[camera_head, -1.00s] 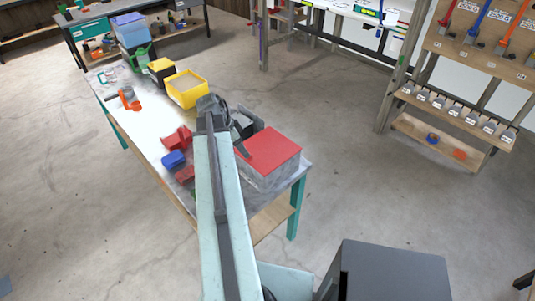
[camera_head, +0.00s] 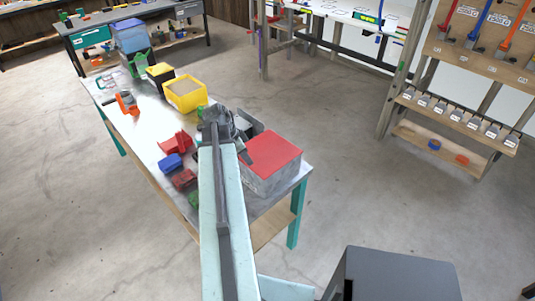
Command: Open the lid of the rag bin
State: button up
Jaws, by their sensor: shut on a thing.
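The rag bin (camera_head: 268,181) looks like a grey box with a flat red lid (camera_head: 272,154), at the near right end of the workbench. The lid lies level on the box, with no visible gap. My gripper (camera_head: 243,152) is at the lid's left edge, with its dark fingers reaching to the lid's near-left corner. It is shut on the lid's edge or a grip there; the exact contact is small and partly hidden by my wrist.
The workbench (camera_head: 137,130) also holds a yellow bin (camera_head: 184,92), a red part (camera_head: 176,143), a blue block (camera_head: 171,162) and an orange tool (camera_head: 127,103). A dark grey thing stands just behind my gripper. The concrete floor to the right is open.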

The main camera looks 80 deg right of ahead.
jog(key=shift+o, duration=0.2)
jog(key=r+p, duration=0.3)
jog(key=d+r+p, duration=0.1)
jog(key=r+p, duration=0.1)
jog(key=shift+s+d, duration=0.1)
jog(key=shift+s, duration=0.15)
jog(key=shift+r, duration=0.2)
jog(key=shift+o, duration=0.3)
jog(key=r+p, duration=0.1)
jog(key=s+d+r+p, duration=0.1)
jog(key=r+p, duration=0.1)
jog(key=d+r+p, duration=0.1)
jog(key=shift+s+d+r+p, duration=0.1)
jog(key=shift+s+r+p, duration=0.15)
jog(key=shift+p, duration=0.15)
